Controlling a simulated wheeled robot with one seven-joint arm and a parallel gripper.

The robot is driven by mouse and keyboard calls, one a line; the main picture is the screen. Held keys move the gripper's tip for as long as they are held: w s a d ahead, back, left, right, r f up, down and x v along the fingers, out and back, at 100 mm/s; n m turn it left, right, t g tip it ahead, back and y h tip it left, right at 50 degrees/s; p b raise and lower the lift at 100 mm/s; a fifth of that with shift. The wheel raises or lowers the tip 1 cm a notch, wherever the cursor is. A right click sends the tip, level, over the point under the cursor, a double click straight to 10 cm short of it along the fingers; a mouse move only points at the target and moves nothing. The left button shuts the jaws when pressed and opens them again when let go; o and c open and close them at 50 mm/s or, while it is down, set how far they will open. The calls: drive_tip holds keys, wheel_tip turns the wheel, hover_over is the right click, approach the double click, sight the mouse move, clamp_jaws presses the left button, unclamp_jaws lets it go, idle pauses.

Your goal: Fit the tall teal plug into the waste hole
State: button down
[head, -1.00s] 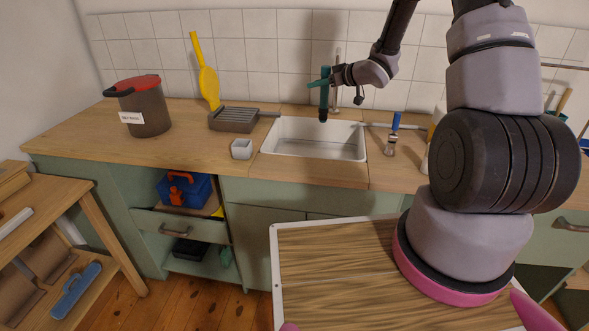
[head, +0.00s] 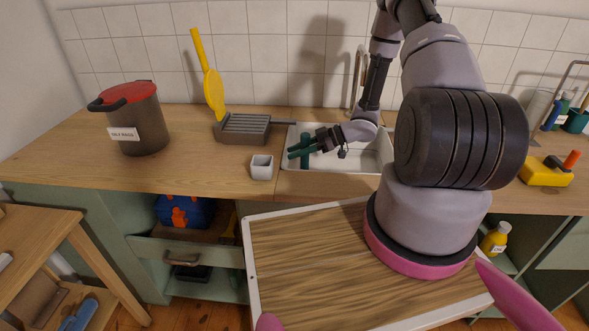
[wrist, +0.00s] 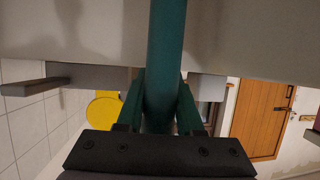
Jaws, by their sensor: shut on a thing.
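The tall teal plug (head: 305,158) is upright, held by my gripper (head: 303,146) over the left part of the white sink (head: 345,162). Its lower part is down inside the basin outline. In the wrist view the plug (wrist: 166,50) runs between the two dark teal fingers of my gripper (wrist: 162,95), which are shut on it. The waste hole is not visible in either view. I cannot tell whether the plug's lower end touches the sink floor.
A dark pot with a red lid (head: 138,120) stands at left. The tap (head: 358,75) rises behind the sink.

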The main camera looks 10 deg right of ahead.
drive_tip(key=shift+f, duration=2.55)
drive_tip(key=c, duration=0.5)
unclamp_jaws()
drive_tip(key=shift+f, duration=0.1)
drive_tip(key=shift+c, duration=0.2)
drive_tip(key=v, duration=1.2)
